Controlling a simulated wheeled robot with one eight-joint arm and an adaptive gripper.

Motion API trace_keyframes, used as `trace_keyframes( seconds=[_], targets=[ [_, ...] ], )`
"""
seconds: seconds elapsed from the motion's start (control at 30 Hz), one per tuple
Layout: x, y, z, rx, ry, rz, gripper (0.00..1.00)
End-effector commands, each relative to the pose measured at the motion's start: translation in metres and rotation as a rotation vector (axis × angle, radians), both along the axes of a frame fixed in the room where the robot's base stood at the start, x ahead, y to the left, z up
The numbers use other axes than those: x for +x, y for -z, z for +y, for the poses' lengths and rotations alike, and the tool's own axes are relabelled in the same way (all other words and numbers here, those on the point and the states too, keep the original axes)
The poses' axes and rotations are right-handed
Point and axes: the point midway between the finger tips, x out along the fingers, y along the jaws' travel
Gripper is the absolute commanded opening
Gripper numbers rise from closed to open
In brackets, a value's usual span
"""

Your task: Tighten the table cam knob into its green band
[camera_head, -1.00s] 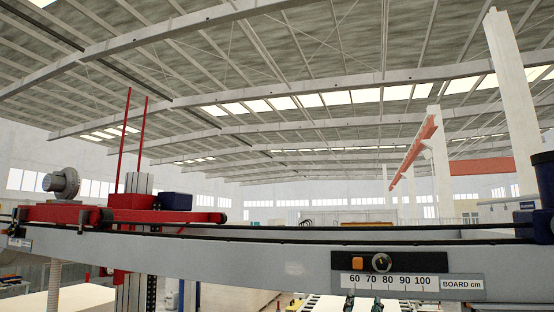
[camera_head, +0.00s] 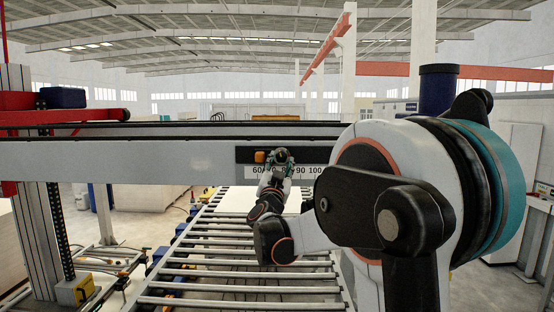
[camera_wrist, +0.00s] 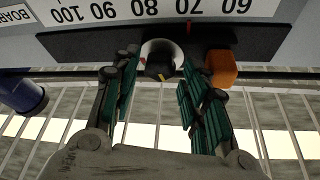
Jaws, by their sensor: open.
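A round knob (camera_wrist: 160,58) with a pale ring, a black middle and a small yellow mark sits on a black strip of the grey beam. It also shows in the head view (camera_head: 281,155), partly behind my gripper. I cannot make out a green band. My gripper (camera_wrist: 159,68) is open, its two green-padded fingers on either side of the knob in the wrist view. Nothing is held. Whether the pads touch the knob is unclear. In the head view my gripper (camera_head: 279,170) is up at the strip.
An orange block (camera_wrist: 221,68) sits close beside the knob. A scale plate (camera_wrist: 150,12) numbered 60 to 100 is next to the strip. A roller conveyor (camera_head: 245,272) runs below the beam (camera_head: 130,163). A dark blue cylinder (camera_wrist: 22,95) is at the wrist view's left.

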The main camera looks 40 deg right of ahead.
Motion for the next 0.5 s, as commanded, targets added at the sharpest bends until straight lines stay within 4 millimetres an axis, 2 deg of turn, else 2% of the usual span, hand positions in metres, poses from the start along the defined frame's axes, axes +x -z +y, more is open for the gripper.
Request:
trace_keyframes(
  seconds=[0.2,0.5],
  targets=[
    [0.0104,-0.0059,-0.0097,-0.001,-0.001,0.001,0.41],
    [0.0112,-0.0058,-0.0105,-0.001,-0.001,0.001,0.39]
  ],
)
